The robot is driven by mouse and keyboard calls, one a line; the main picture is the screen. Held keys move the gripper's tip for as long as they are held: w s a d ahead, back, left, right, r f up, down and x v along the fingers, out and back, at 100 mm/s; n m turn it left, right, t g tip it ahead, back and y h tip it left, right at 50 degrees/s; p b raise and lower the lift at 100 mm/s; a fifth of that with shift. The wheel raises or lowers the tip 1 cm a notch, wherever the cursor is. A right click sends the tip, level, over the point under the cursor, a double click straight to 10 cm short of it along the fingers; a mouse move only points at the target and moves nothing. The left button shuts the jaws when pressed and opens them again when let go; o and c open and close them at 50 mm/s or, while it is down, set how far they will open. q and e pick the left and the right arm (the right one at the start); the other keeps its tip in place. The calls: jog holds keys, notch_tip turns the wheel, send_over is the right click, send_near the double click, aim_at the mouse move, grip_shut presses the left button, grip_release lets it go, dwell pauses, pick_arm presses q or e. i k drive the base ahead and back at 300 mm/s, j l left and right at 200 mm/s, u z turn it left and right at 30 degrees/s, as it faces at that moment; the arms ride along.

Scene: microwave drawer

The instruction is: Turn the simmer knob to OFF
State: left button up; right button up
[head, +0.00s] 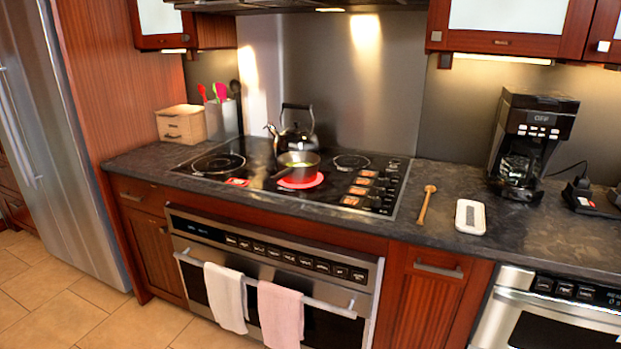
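The black cooktop (230,187) is set in the dark counter. A column of control knobs with small orange labels (357,190) runs along its right part. The lettering is too small to read, so I cannot tell which one is the simmer knob or where it points. A burner (301,181) glows red in the front middle of the cooktop. A small pot (297,162) sits at this burner, its handle pointing to the front left. Neither of my grippers shows in the head view.
A black kettle (295,140) stands behind the pot. Right of the cooktop lie a wooden spoon (427,203) and a white rectangular item (470,216); a coffee maker (532,140) stands farther right. Two towels (227,297) (280,315) hang on the oven handle below.

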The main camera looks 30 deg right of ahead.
aim_at(382, 192)
jog(key=z, duration=1.35)
jog(key=i, duration=1)
